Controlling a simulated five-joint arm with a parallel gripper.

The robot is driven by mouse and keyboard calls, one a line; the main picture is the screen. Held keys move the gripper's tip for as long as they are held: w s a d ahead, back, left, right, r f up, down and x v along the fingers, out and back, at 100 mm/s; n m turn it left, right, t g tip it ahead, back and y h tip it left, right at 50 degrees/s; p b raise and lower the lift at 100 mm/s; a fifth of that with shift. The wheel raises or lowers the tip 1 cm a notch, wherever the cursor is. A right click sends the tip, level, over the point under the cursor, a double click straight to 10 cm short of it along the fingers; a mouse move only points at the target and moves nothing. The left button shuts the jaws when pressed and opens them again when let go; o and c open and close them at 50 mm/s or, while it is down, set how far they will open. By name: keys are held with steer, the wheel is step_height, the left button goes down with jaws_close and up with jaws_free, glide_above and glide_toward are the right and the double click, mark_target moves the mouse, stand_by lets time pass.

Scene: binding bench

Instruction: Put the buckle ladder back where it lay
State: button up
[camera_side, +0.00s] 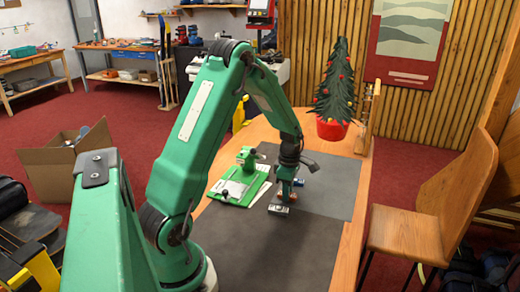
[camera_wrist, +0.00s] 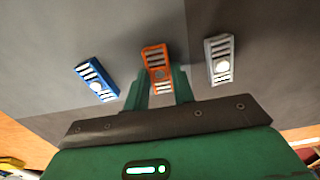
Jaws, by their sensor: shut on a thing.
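Three buckle ladders show in the wrist view, in a row with gaps between them: a blue one (camera_wrist: 97,79) at left, an orange one (camera_wrist: 156,58) in the middle and a grey one (camera_wrist: 219,59) at right. My gripper (camera_wrist: 158,88) is shut on the orange ladder, with a green finger on each side of its near end. In the side view my gripper (camera_side: 285,190) points down at the mat. The grey ladder (camera_side: 279,210) lies in front of it and the blue ladder (camera_side: 298,182) behind. The orange one is mostly hidden there, and any gap below it is unclear.
A green fixture (camera_side: 232,191) with a white sheet stands left of my gripper. The grey mat (camera_side: 285,250) has a lighter far part (camera_side: 335,190) and is clear around the ladders. A small tree in a red pot (camera_side: 332,130) stands at the bench's far end.

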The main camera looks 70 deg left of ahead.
steer(key=shift+f, duration=0.1)
steer(key=o, duration=0.9)
steer(key=shift+c, duration=0.2)
step_height(320, 180, up, 12)
steer(key=shift+r, duration=0.2)
stand_by(0.4)
